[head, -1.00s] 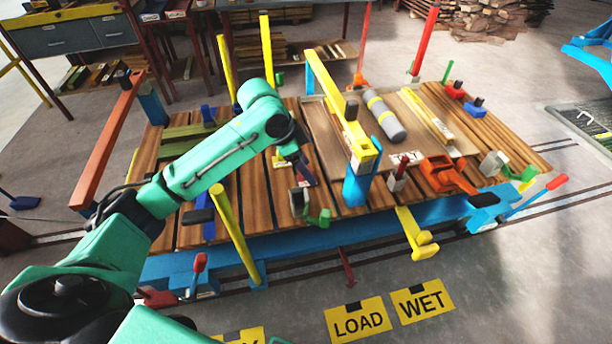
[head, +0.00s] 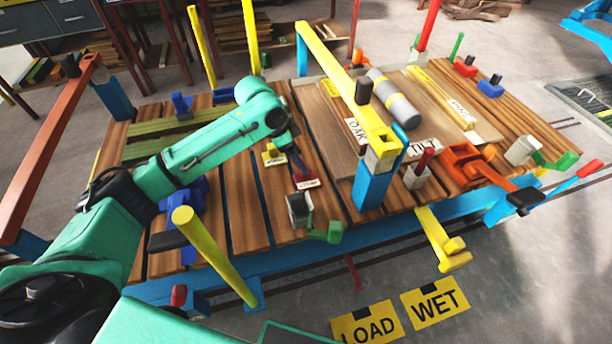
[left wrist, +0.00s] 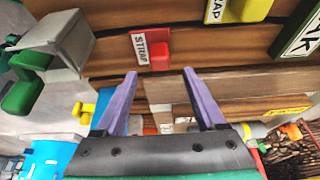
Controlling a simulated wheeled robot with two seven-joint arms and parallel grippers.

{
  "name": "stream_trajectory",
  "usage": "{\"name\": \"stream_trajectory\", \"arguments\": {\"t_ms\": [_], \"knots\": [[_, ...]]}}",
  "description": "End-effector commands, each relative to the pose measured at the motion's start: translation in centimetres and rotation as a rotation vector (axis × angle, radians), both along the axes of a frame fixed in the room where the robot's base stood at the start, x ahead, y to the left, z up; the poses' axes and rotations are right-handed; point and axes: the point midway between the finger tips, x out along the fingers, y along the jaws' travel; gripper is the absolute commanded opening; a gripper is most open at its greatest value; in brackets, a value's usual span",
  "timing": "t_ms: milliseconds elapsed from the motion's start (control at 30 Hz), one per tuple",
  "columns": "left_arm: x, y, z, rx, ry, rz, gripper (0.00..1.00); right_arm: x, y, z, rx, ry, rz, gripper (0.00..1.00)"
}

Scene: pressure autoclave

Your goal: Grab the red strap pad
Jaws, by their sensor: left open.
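The red strap pad (left wrist: 160,56) is a small red block with a white label reading STRAP, lying on the brown planks. It also shows in the head view (head: 307,184), just below my left gripper's tips. My left gripper (left wrist: 160,73) is open and empty, its two purple fingers apart. In the left wrist view the pad lies just past the fingertips, roughly between their lines; I see no contact. In the head view the left gripper (head: 298,165) points down over the planks near the pad. My right gripper is not in view.
A yellow labelled pad (head: 273,155) lies close behind the red one. A grey block with a green lever (head: 302,210) stands in front. A yellow bar on a blue post (head: 375,185) rises to the right, and a yellow post (head: 215,255) front left.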

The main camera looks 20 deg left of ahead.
Motion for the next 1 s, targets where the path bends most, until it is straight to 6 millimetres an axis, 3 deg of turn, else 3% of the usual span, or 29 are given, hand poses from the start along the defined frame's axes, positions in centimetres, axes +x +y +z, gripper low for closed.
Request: {"name": "stream_trajectory", "arguments": {"t_ms": [300, 533, 700, 733, 1000], "knots": [[0.9, -1.6, -4.9, 0.001, 0.000, -0.001, 0.72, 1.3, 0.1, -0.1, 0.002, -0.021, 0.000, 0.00], [1.0, -1.7, -5.2, 0.001, -0.001, -0.001, 0.72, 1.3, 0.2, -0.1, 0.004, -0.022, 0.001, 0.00], [1.0, -1.7, -5.1, 0.001, -0.001, -0.001, 0.07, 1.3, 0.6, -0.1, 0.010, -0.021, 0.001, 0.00], [1.0, -1.7, -5.1, 0.002, -0.001, -0.001, 0.00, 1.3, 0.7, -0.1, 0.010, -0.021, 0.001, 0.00], [1.0, -1.7, -5.0, 0.001, -0.001, -0.001, 0.00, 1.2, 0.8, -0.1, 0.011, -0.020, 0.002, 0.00]]}}
